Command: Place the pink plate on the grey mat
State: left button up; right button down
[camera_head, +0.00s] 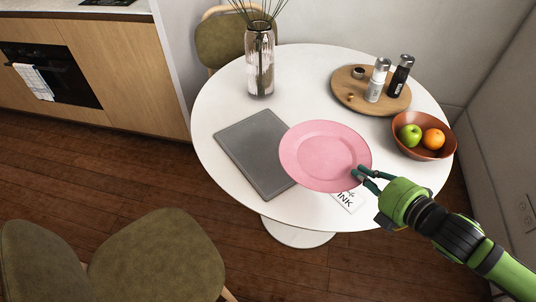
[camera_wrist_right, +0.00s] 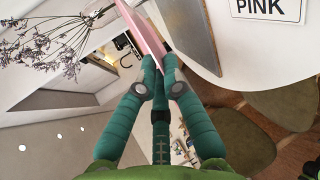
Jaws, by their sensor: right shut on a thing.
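The pink plate (camera_head: 322,152) is held by its near right rim in my right gripper (camera_head: 364,177), which is shut on it. In the head view the plate overlaps the right edge of the grey mat (camera_head: 255,150); how high it is above the table is hard to tell there. In the right wrist view the plate (camera_wrist_right: 144,28) shows edge-on between the fingertips (camera_wrist_right: 163,75), with the grey mat (camera_wrist_right: 190,30) beside it. The mat lies flat on the white table, most of it bare. My left gripper is not in view.
The round white table (camera_head: 225,100) carries a glass vase (camera_head: 260,62), a wooden tray (camera_head: 350,95) with shakers, and a fruit bowl (camera_head: 425,150). A card reading "PINK" (camera_head: 350,200) lies partly under the plate and gripper. Chairs (camera_head: 160,260) stand nearby.

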aim_at(317, 163)
jog(key=shift+w+r, duration=0.25)
jog(key=shift+w, duration=0.05)
jog(key=shift+w+a+f, duration=0.15)
jog(key=shift+w+a, duration=0.1)
jog(key=shift+w, duration=0.05)
jog(key=w+a+f, duration=0.6)
jog(key=w+a, duration=0.1)
jog(key=shift+w+a+f, duration=0.15)
jog(key=shift+w, duration=0.1)
jog(key=shift+w+a+f, duration=0.1)
jog(key=shift+f, duration=2)
jog(key=shift+f+b, duration=0.1)
jog(key=shift+b, duration=0.2)
jog(key=c, duration=1.7)
grip_release()
jog(key=shift+f, duration=0.15)
jog(key=shift+o, duration=0.2)
